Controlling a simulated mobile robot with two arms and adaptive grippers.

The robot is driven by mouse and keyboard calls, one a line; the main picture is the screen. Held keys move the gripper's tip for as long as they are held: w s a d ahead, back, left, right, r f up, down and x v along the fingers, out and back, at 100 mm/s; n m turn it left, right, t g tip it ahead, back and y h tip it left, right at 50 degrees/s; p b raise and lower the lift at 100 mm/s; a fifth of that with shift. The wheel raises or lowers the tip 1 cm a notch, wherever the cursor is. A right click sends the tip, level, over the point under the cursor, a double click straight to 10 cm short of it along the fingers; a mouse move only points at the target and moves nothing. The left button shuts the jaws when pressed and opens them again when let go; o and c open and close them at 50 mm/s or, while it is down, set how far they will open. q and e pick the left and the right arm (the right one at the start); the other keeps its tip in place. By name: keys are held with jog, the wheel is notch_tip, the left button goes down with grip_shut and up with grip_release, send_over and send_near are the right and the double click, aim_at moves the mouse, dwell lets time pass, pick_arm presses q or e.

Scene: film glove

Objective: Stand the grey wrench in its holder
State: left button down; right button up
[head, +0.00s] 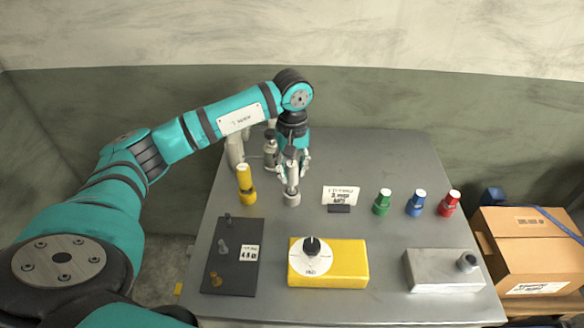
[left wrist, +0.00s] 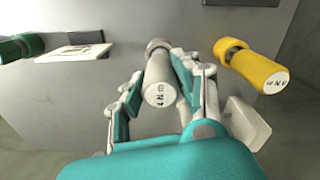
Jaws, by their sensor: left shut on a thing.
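The grey wrench (head: 292,199) is a cylinder with a wider collar at its lower end, upright at the back middle of the table. My left gripper (head: 292,172) comes from above with its fingers shut around its upper part. In the left wrist view the grey wrench (left wrist: 160,85) shows its labelled end between the fingers (left wrist: 165,92). I cannot tell whether its collar touches the table. No thing is clearly marked as its holder. A grey block (head: 432,268) with a dark round piece on top stands at the front right. My right gripper is out of view.
A yellow cylinder (head: 245,183) stands close left of the gripper. A white sign (head: 341,194) and green (head: 382,203), blue (head: 415,204) and red (head: 449,205) cylinders stand to the right. In front are a dark plate (head: 240,280) with pegs and a yellow dial box (head: 345,265).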

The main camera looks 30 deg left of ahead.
pick_arm(q)
jog(key=shift+f+b, duration=0.7)
jog(key=shift+f, duration=0.15)
jog(key=c, duration=0.9)
grip_release()
jog(key=shift+r, duration=0.1)
notch_tip(320, 180, up, 12)
jog(key=shift+f, duration=0.1)
